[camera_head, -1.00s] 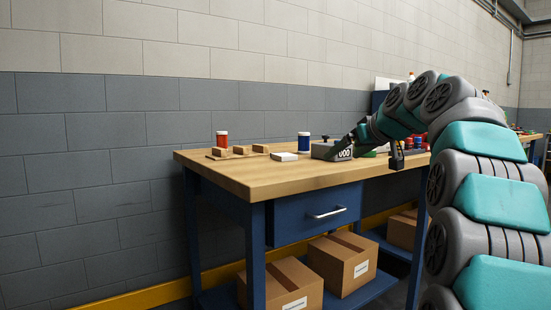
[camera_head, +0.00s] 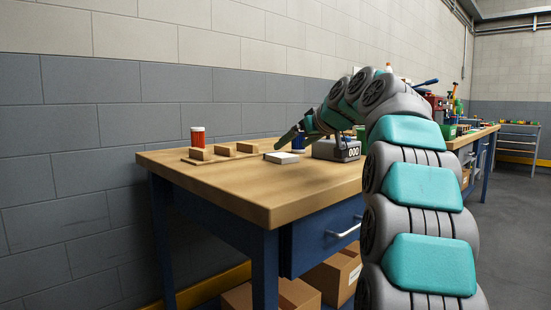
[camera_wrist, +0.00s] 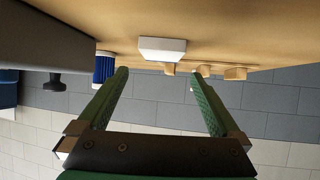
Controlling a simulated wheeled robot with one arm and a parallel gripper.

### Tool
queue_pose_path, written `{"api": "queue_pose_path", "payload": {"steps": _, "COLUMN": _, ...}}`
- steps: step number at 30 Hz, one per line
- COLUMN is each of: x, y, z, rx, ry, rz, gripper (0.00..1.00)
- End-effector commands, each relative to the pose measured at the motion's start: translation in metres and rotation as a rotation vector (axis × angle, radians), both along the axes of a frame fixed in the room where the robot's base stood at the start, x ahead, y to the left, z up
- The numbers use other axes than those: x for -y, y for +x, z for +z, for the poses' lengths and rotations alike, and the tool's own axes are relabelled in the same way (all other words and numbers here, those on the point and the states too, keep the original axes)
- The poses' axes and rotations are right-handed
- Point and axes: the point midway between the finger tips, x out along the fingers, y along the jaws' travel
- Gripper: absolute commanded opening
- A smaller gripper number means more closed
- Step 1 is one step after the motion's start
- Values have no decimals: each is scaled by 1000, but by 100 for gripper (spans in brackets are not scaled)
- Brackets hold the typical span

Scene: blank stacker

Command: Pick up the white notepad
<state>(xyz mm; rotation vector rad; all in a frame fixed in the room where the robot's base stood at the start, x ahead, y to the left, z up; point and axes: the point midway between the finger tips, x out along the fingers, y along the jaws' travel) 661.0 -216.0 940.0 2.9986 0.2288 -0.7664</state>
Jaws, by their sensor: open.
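The white notepad (camera_head: 281,158) is a small flat white block lying on the wooden workbench (camera_head: 230,190). In the wrist view the notepad (camera_wrist: 162,48) shows upside down, ahead of and between the two green fingers. My gripper (camera_head: 284,142) hangs just above and behind the notepad in the head view, apart from it. In the wrist view my gripper (camera_wrist: 158,82) has its fingers wide apart with nothing between them.
A grey box with a 000 counter (camera_head: 337,150) stands right of the notepad. A blue jar (camera_head: 299,142) is behind it, partly hidden by my gripper. The front of the bench top is clear.

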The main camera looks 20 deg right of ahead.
Motion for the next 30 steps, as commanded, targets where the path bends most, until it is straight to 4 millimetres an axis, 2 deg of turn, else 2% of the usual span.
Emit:
{"api": "queue_pose_path", "payload": {"steps": 8, "x": -4, "y": 19, "z": -15, "rx": 0, "ry": 0, "rz": -1, "gripper": 100}}
{"api": "queue_pose_path", "payload": {"steps": 15, "x": -9, "y": 47, "z": -35, "rx": -3, "ry": 0, "rz": 0, "gripper": 100}}
{"api": "queue_pose_path", "payload": {"steps": 23, "x": -11, "y": 50, "z": -36, "rx": 0, "ry": 0, "rz": 0, "gripper": 100}}
{"api": "queue_pose_path", "payload": {"steps": 30, "x": -10, "y": 50, "z": -36, "rx": 0, "ry": 1, "rz": 0, "gripper": 73}}
